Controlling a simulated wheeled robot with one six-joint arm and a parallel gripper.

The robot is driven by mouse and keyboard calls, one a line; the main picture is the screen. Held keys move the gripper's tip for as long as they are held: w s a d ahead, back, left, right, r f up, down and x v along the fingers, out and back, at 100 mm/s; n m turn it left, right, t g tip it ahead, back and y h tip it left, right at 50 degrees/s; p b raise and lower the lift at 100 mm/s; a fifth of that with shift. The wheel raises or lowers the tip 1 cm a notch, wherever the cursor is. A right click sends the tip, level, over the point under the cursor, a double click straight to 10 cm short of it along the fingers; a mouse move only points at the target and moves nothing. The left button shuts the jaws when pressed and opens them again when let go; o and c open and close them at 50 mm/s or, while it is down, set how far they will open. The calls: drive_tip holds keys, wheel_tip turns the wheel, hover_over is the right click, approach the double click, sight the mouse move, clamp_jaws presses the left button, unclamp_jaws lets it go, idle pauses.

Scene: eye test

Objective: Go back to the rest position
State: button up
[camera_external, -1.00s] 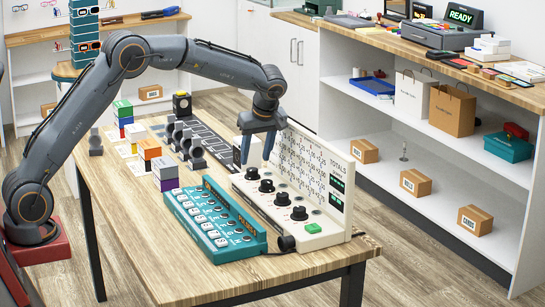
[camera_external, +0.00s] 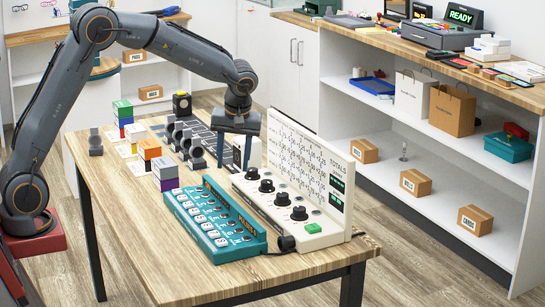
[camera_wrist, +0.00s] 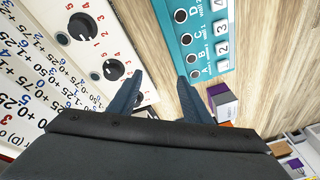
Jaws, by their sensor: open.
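My gripper (camera_external: 234,158) hangs over the wooden table, pointing down, behind the far-left end of the cream panel. Its two dark blue fingers are apart with nothing between them. In the wrist view my gripper (camera_wrist: 160,85) is also open, with bare wood showing between the fingers. The cream panel (camera_external: 318,237) has black knobs, a green button and an upright board of numbers marked TOTALS. The teal keypad unit (camera_external: 238,250) lies beside it. In the wrist view the cream panel (camera_wrist: 130,25) is on the left and the teal unit (camera_wrist: 200,35) on the right.
Stacked coloured blocks (camera_external: 123,113), an orange-topped stack (camera_external: 150,150) and a purple-based block (camera_external: 166,173) stand left of the teal unit. Dark grey upright pieces (camera_external: 185,140) stand behind them. A white shelf unit (camera_external: 440,150) is at the right. The table's front left (camera_external: 150,230) is clear.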

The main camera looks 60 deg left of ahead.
drive_tip(key=s+d+m+p, duration=0.1)
drive_tip(key=s+m, duration=0.1)
drive_tip(key=s, duration=0.2)
drive_tip(key=s+d+m+h+p, duration=0.1)
drive_tip(key=s+d+m, duration=0.1)
drive_tip(key=s, duration=0.3)
drive_tip(key=s+d+m, duration=0.2)
drive_tip(key=s, duration=0.3)
drive_tip(key=shift+s+f+h+p, duration=0.2)
drive_tip(key=shift+f+h+p, duration=0.1)
drive_tip(key=shift+p, duration=0.1)
drive_tip(key=s+d+f+m+p, duration=0.1)
drive_tip(key=s+d+m, duration=0.1)
drive_tip(key=s, duration=0.6)
drive_tip(key=s+d+f+m+h+p, duration=0.1)
drive_tip(key=s+m, duration=0.3)
drive_tip(key=s, duration=0.5)
drive_tip(key=shift+d+p, duration=0.4)
drive_tip(key=shift+d, duration=0.15)
